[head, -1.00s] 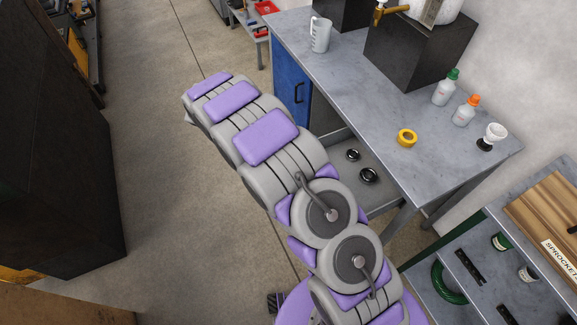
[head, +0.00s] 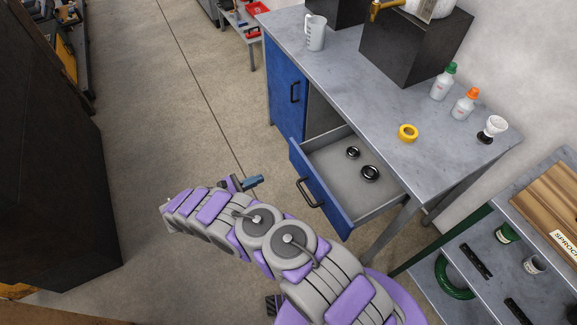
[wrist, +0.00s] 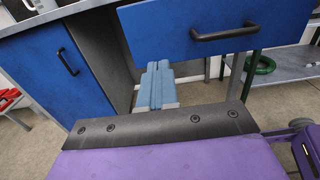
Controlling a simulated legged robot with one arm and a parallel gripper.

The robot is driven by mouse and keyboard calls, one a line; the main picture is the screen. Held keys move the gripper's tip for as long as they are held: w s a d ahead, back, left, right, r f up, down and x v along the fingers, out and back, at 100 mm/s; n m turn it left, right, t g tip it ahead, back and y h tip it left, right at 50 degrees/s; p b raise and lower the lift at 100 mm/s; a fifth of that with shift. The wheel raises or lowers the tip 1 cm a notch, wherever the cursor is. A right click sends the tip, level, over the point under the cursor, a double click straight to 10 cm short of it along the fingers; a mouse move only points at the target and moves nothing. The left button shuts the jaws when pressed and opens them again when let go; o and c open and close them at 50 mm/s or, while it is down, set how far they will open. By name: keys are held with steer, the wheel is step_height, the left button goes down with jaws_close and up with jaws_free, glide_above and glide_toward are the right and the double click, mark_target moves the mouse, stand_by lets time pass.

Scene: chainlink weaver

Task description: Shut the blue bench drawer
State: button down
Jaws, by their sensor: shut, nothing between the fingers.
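The blue bench drawer (head: 322,190) is pulled out from under the grey workbench (head: 375,85). Its blue front carries a black bar handle (head: 310,192), and two dark round parts lie inside. In the wrist view the drawer front (wrist: 185,30) fills the upper right, with its handle (wrist: 225,33) above and right of my gripper. My gripper (head: 255,181) is shut and empty, with blue fingers side by side, out in front of the drawer and to its left. The fingers also show in the wrist view (wrist: 158,85), apart from the drawer front.
A blue cupboard door (head: 286,85) stands left of the drawer. A measuring jug (head: 316,33), bottles (head: 442,82) and yellow tape (head: 408,133) are on the bench. A green-framed shelf (head: 470,260) is at lower right. A dark cabinet (head: 50,160) is at left. Open floor lies between.

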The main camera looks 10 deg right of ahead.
mark_target(298, 162)
steer(key=b+x, duration=0.1)
steer(key=x, duration=0.3)
steer(key=b+x, duration=0.1)
steer(key=x, duration=0.4)
steer(key=b+x, duration=0.1)
steer(key=x, duration=0.3)
steer(key=shift+w+d+f, duration=0.1)
steer(key=shift+d+f, duration=0.15)
steer(key=shift+d, duration=0.1)
steer(key=shift+w+d+r, duration=0.1)
steer(key=shift+d, duration=0.35)
steer(key=p+x, duration=0.1)
steer(key=x, duration=2.3)
steer(key=shift+d, duration=0.2)
steer(key=shift+w+d, duration=0.2)
steer(key=shift+d, duration=0.15)
